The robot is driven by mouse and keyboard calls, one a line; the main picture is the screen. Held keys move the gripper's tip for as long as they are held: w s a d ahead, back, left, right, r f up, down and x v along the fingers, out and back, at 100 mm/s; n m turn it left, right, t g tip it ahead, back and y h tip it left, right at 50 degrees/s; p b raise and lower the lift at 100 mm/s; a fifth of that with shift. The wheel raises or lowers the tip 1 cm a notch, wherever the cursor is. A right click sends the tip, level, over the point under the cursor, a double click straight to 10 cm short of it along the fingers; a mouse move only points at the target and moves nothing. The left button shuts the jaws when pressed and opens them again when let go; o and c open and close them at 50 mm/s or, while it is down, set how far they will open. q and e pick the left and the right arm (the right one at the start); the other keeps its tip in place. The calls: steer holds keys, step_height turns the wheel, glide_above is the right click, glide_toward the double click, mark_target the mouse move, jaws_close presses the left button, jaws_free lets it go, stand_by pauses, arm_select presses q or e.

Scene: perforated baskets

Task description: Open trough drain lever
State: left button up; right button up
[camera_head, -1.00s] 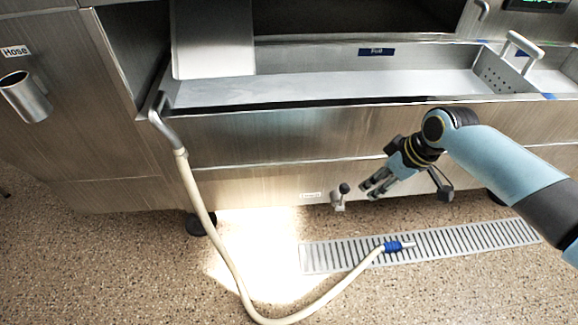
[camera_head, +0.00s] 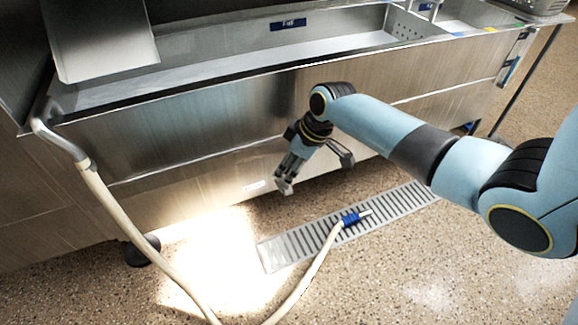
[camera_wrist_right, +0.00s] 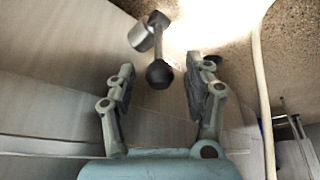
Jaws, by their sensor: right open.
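The drain lever shows in the right wrist view as a thin stem with a black ball knob (camera_wrist_right: 159,74), joined to a metal valve body (camera_wrist_right: 142,36). The knob sits in the gap between the two fingers of my right gripper (camera_wrist_right: 160,66), with space on either side. My right gripper (camera_head: 286,180) is open and points down in front of the trough's lower panel in the head view. There it largely covers the lever, beside a small white label (camera_head: 255,185). The steel trough (camera_head: 200,125) is above. My left gripper is not in view.
A cream hose (camera_head: 115,212) hangs from a metal pipe at the trough's left end and runs over the floor. Its blue-collared end (camera_head: 351,219) lies on the slotted floor grate (camera_head: 290,250). The speckled floor in front is otherwise open.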

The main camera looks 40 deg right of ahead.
jaws_close()
stand_by(0.3)
